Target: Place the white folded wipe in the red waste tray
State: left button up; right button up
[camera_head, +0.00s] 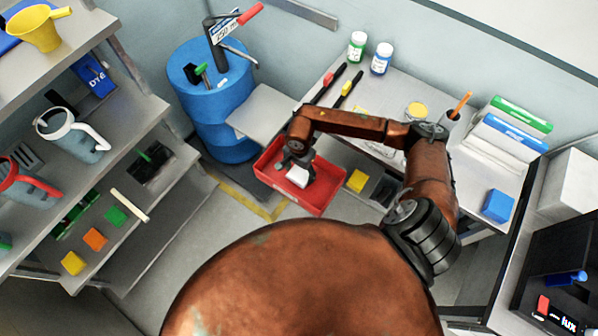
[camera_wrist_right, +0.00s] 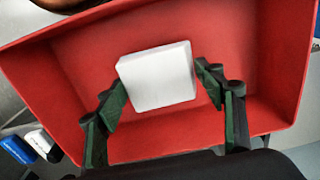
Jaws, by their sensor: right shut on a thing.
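The white folded wipe (camera_head: 298,176) shows over the red waste tray (camera_head: 325,198) in the head view. My right gripper (camera_head: 297,166) reaches down over the tray and is shut on the wipe. In the right wrist view the wipe (camera_wrist_right: 157,77) sits between the two green-padded fingers of the right gripper (camera_wrist_right: 165,92), with the tray's red floor (camera_wrist_right: 230,45) behind it. I cannot tell whether the wipe touches the tray floor. My left gripper is not in view.
A blue drum (camera_head: 215,115) stands behind and left of the tray. A yellow block (camera_head: 356,181) lies just right of it. A grey shelf unit (camera_head: 140,120) with jugs and blocks fills the left. A bench (camera_head: 390,90) with bottles and binders runs behind my right arm.

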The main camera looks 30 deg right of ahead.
aim_at(299, 174)
jog(key=shift+f+b, duration=0.4)
jog(key=shift+f, duration=0.15)
jog(key=o, duration=1)
jog(key=shift+r, duration=0.15)
jog(key=shift+r+p, duration=0.3)
jog(key=shift+p, duration=0.15)
notch_tip(299, 174, up, 12)
jog(key=shift+r+p, duration=0.2)
jog(key=shift+p, duration=0.3)
